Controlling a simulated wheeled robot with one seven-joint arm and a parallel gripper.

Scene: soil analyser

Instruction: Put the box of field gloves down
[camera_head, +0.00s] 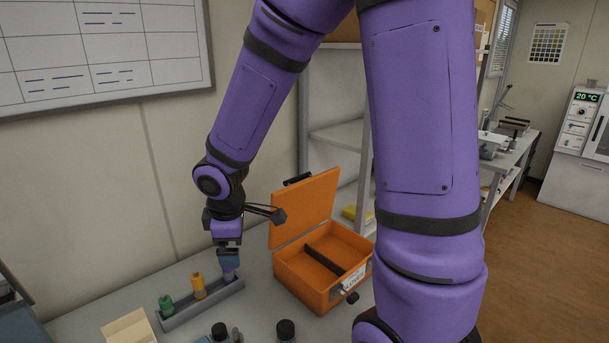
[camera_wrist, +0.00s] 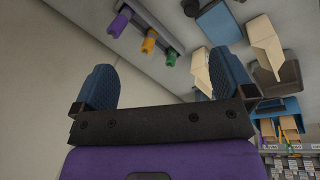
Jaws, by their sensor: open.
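The orange box (camera_head: 320,295), with a white label that seems to read "GLOVES", sits on the grey bench in the head view. Its lid (camera_head: 305,208) stands open, and a dark divider (camera_head: 324,260) shows inside. My gripper (camera_head: 229,262) is to the left of the box, apart from it, over the right end of a small rack. In the wrist view its two blue fingers (camera_wrist: 163,82) are wide apart with nothing between them. The box does not show in the wrist view.
The grey rack (camera_head: 204,305) holds a green-capped tube (camera_head: 167,305), an orange one (camera_head: 199,287) and a purple one (camera_wrist: 120,23). Dark-capped jars (camera_head: 286,330) and a tan block (camera_head: 129,328) stand at the front. A shelf unit (camera_head: 338,133) rises behind the box.

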